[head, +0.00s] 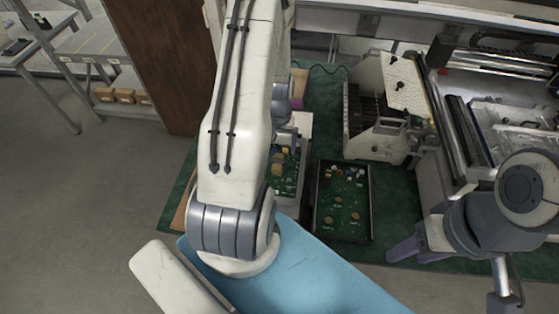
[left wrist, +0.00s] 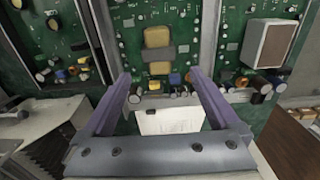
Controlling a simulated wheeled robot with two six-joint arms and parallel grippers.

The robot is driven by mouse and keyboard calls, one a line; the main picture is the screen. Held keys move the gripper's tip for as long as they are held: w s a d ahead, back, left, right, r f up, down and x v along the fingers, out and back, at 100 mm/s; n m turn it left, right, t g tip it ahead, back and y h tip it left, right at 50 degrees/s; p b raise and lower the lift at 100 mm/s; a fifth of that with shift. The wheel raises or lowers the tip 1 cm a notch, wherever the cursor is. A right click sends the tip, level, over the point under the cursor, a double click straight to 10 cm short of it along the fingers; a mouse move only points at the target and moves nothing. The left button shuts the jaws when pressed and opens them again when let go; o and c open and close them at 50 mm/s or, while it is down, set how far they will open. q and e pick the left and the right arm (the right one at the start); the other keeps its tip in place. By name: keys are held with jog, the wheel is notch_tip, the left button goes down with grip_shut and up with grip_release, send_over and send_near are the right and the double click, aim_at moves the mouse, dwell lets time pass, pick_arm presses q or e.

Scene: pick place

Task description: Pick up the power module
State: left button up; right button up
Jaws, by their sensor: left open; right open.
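Green circuit boards with raised components fill the upper left wrist view. No part is clearly marked as the power module, so I cannot tell which one it is. My left gripper (left wrist: 160,74) is open, with its two purple fingers apart over the middle board (left wrist: 133,40). A tan block-shaped component (left wrist: 157,38) stands on that board just beyond the fingertips, with nothing held. In the head view the left gripper is largely hidden by my arm. My right gripper (head: 410,257) is open and empty beside the machine at the lower right.
A dark tray (head: 315,205) holds a green board (head: 340,190) on the green mat (head: 388,190). Another board (head: 285,170) shows partly behind my arm. A white rack (head: 370,135) with dark slots stands right of it. A brown panel (head: 165,55) stands at left.

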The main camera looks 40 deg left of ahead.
aim_at(279, 156)
pick_arm(q)
jog(key=shift+d+f+p, duration=0.1)
jog(key=shift+f+p, duration=0.3)
jog(key=shift+f, duration=0.15)
notch_tip(279, 156, down, 3)
jog(key=shift+f+p, duration=0.1)
jog(key=shift+p, duration=0.55)
jog(key=shift+f, duration=0.55)
grip_shut()
